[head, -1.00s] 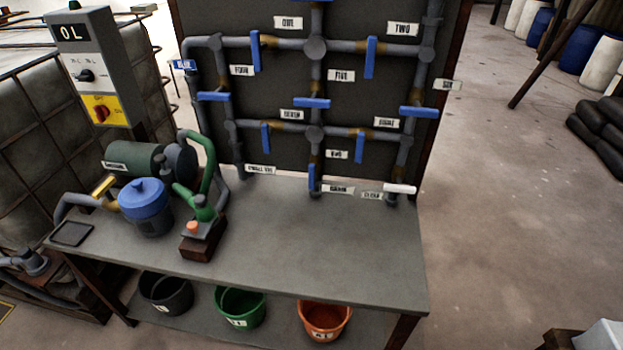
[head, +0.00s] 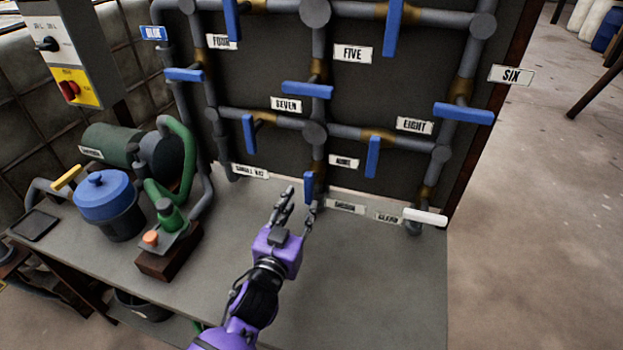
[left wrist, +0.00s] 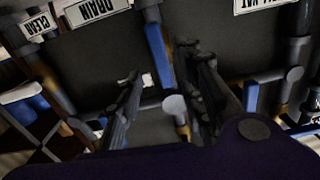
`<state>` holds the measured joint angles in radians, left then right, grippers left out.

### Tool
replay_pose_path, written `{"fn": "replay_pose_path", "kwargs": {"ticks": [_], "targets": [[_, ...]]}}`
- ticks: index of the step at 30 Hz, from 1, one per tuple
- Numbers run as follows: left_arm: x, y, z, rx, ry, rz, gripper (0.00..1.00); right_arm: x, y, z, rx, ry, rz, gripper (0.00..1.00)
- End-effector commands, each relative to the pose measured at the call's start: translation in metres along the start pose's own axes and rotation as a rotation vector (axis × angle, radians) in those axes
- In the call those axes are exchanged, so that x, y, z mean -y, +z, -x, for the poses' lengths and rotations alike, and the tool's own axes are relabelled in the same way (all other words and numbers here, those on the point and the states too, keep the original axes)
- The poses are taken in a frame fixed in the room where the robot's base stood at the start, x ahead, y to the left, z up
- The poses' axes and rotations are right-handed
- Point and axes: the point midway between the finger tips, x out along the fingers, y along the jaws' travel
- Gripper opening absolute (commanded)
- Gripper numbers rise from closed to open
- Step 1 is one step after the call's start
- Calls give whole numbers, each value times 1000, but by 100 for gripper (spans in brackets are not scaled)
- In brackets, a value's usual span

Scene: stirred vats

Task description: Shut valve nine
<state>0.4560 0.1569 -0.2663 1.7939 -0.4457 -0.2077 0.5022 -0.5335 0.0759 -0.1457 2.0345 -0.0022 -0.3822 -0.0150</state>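The valve beside the NINE label (head: 344,162) has a blue lever (head: 309,186). It hangs straight down, in line with its upright grey pipe, below the middle joint of the pipe board. My left gripper (head: 301,199) is open just in front of this lever, its fingers pointing up at it. In the left wrist view the picture is upside down, and the blue lever (left wrist: 158,55) shows between my two spread fingers (left wrist: 163,98). I cannot tell whether a finger touches it. My right gripper is not in view.
Other blue levers are close by: the one by SEVEN (head: 249,133) to the left, the one by EIGHT (head: 373,157) to the right. A white lever (head: 425,216) sits lower right. A green pump (head: 166,215) and blue-lidded pot (head: 105,200) stand left. The bench's right front (head: 390,285) is clear.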

Motion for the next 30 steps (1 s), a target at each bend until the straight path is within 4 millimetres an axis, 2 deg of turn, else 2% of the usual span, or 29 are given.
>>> {"fn": "replay_pose_path", "kwargs": {"ticks": [2, 5, 12, 18, 29, 30], "targets": [[0, -4, -1, -13, 3, 29, 35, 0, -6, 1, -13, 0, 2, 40], [-1, -5, -8, -15, 4, 50, 35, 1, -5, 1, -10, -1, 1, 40], [-1, -5, -46, -14, 4, 50, 35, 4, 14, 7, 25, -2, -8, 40], [-1, -5, -71, -14, 5, 50, 35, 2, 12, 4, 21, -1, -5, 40], [-1, -5, -78, -13, 4, 50, 35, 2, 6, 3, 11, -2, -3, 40], [-1, -5, -78, -13, 4, 50, 33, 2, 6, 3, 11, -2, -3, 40]]}}
